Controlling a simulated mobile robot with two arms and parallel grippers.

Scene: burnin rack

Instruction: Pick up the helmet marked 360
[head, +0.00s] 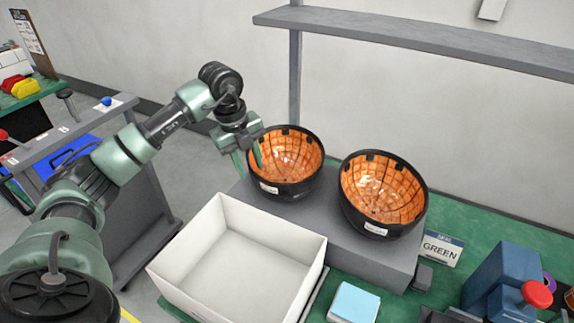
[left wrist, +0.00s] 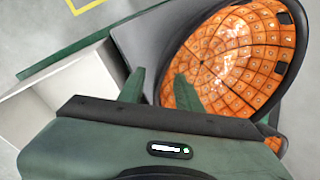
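Two black helmets with orange gridded linings sit open side up on a grey block (head: 335,225). The left helmet (head: 288,160) and the right helmet (head: 384,192) each carry a small white label on the front, too small to read, so I cannot tell which is 360. My left gripper (head: 247,160) is open at the left rim of the left helmet. In the left wrist view, one finger of the gripper (left wrist: 158,90) is outside the rim and the other is over the orange lining of the helmet (left wrist: 235,60). My right gripper is not in view.
An empty white box (head: 235,262) stands in front of the block. A GREEN sign (head: 440,247), a light blue block (head: 354,302) and a blue device with a red button (head: 508,280) are on the green table. A grey shelf (head: 420,35) hangs above.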

